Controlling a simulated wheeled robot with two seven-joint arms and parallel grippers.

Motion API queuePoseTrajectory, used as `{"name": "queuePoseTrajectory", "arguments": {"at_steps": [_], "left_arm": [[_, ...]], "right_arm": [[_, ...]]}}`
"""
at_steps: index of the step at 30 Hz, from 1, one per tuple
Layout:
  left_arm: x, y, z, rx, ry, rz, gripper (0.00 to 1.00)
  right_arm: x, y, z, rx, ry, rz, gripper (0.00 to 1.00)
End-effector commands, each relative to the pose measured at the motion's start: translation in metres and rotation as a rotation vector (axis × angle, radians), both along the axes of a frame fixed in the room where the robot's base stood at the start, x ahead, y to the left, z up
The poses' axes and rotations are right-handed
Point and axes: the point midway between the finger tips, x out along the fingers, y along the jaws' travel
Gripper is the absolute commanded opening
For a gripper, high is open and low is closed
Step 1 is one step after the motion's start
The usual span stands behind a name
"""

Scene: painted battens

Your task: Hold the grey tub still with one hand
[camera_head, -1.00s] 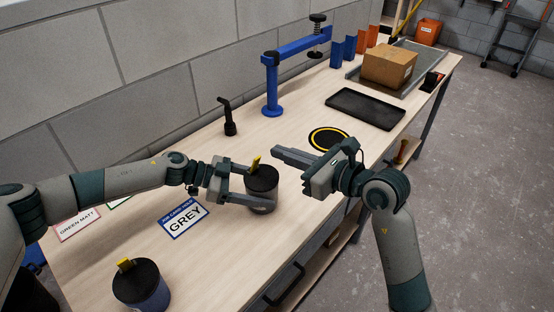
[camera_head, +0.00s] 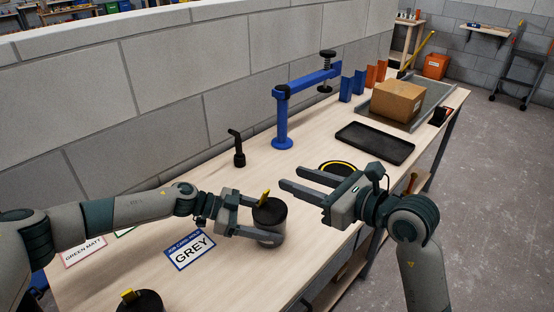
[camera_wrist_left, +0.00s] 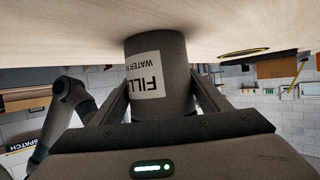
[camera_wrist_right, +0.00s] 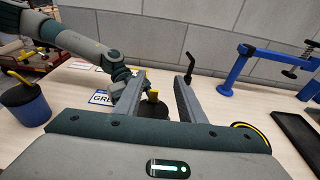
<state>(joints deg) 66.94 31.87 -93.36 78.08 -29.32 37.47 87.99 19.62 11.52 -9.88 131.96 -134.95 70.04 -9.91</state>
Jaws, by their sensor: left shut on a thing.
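The grey tub (camera_head: 271,232) has a black lid with a yellow tab and stands on the bench beside the GREY card (camera_head: 190,250). My left gripper (camera_head: 267,218) is shut on its sides, one finger on each. In the left wrist view the tub (camera_wrist_left: 175,80) shows upside down between the fingers, with part of a white label reading "FILL". My right gripper (camera_head: 289,177) is open and empty, above the bench to the right of the tub. In the right wrist view the tub's dark lid (camera_wrist_right: 153,111) shows beyond the fingers.
A second black-lidded tub (camera_head: 140,302) stands at the near left; its blue body shows in the right wrist view (camera_wrist_right: 25,108). A yellow-ringed black disc (camera_head: 338,167), a black tray (camera_head: 375,143), a blue clamp arm (camera_head: 282,118) and a dark upright handle (camera_head: 238,150) are farther along.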

Motion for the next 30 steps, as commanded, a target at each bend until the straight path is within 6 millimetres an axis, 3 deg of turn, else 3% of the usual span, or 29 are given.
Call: {"name": "queuePoseTrajectory", "arguments": {"at_steps": [5, 18, 24, 30], "left_arm": [[0.000, 0.000, 0.001, -0.001, 0.000, 0.000, 0.32], [0.000, 0.000, 0.001, -0.001, 0.000, 0.000, 0.32], [0.000, 0.000, 0.001, -0.001, 0.000, 0.000, 0.32], [0.000, 0.000, 0.001, -0.001, 0.000, 0.000, 0.32]], "right_arm": [[0.002, 0.018, 0.005, -0.013, 0.026, 0.049, 0.36], [0.003, 0.090, 0.012, -0.167, 0.217, 0.238, 0.36], [0.005, 0.104, 0.008, -0.287, 0.327, 0.265, 0.36], [0.010, 0.103, 0.003, -0.421, 0.437, 0.241, 0.36]]}}
